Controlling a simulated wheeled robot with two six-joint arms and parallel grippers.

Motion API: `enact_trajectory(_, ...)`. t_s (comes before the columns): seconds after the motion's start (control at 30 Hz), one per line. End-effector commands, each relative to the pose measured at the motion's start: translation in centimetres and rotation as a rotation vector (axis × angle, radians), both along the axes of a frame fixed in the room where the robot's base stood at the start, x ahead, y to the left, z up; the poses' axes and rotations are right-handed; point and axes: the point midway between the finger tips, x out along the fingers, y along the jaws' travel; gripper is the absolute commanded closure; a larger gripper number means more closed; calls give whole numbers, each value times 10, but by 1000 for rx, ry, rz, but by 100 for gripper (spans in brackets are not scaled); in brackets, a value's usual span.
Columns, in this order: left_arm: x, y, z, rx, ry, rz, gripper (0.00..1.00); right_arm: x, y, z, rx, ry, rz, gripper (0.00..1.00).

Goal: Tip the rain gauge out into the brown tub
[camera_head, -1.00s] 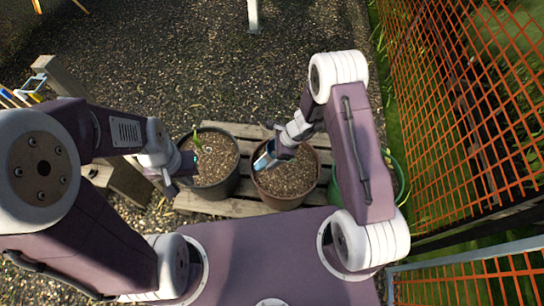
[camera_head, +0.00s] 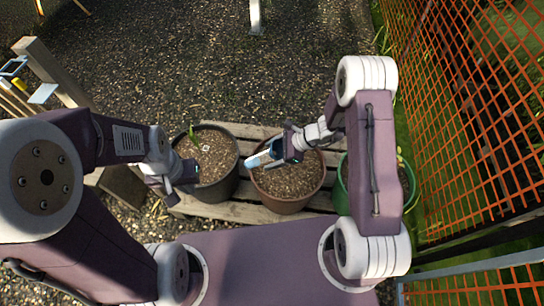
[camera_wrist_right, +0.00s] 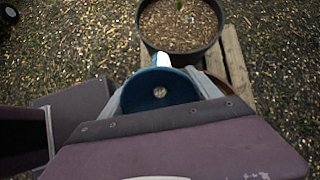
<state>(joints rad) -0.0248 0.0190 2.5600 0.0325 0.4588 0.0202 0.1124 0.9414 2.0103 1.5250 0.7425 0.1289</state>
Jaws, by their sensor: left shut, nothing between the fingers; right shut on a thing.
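The brown tub (camera_head: 287,206), a round pot filled with soil, stands on a wooden pallet in the middle of the head view. My right gripper (camera_head: 276,150) is shut on the rain gauge (camera_head: 258,159), a blue and pale tube. The gauge lies tilted, its pale end pointing left and slightly down, over the tub's left rim. In the right wrist view the gauge's blue round part (camera_wrist_right: 160,90) sits between the fingers, its pale end beyond. Its contents cannot be seen. My left gripper (camera_head: 173,194) is shut and empty beside the black pot's left edge.
A black pot (camera_head: 222,190) with a seedling stands left of the tub, close to it. A green pot (camera_head: 411,190) stands right, partly behind my right arm. The wooden pallet (camera_head: 245,212) carries them. Orange mesh fencing (camera_head: 470,130) runs along the right; open gravel lies beyond.

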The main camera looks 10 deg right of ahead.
Motion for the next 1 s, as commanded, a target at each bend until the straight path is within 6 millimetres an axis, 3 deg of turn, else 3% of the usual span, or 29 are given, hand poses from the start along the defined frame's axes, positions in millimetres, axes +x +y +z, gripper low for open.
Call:
enact_trajectory(0.03, 0, 0, -9, 0, 0, 0, 100, 0, 0, -7, 16, -5, -2, 73)
enact_trajectory(1.0, 0, 0, -93, 0, 0, 0, 100, 0, -2, -35, 361, -105, -1, 73)
